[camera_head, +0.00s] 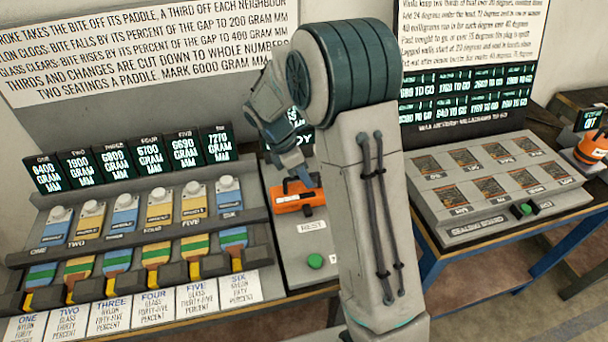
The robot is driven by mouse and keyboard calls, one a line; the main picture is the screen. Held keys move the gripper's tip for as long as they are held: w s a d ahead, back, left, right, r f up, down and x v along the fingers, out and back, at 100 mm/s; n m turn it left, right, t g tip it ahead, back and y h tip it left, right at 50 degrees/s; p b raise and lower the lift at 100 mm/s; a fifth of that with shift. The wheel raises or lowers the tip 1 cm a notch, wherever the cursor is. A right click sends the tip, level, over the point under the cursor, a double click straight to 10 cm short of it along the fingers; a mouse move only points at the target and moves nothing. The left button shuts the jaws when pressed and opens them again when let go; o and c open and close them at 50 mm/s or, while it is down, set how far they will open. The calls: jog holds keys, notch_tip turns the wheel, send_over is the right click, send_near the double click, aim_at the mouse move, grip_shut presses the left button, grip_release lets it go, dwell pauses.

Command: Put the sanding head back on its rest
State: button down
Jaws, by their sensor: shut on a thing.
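The sanding head (290,207) is an orange block with dark parts on top. It is at the grey rest unit (298,245), just behind the white label reading REST. My gripper (297,183) reaches down from above and is shut on the sanding head. My arm hides part of the rest unit's right side. I cannot tell whether the sanding head touches the rest or hangs slightly above it.
A rack of several numbered paddles (150,225) stands left, with lit readouts (140,160) behind. A green button (315,261) is in front of the REST label. The sealing board (490,190) is right of my arm. Another orange device (590,147) sits far right.

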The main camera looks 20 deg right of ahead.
jog(key=shift+f, duration=0.15)
jog(key=c, duration=1.5)
grip_release()
jog(key=v, duration=1.1)
jog(key=s+d+r+m+t+y, duration=0.1)
jog(key=s+d+m+t+y, duration=0.1)
jog(key=s+m, duration=0.7)
jog(key=s+d+r+m+t+y, duration=0.1)
jog(key=s+d+m+t+y, duration=0.1)
jog(key=s+m, duration=0.7)
jog(key=shift+s+t+y, duration=0.3)
jog(key=shift+s+t, duration=0.3)
jog(key=shift+s, duration=2.1)
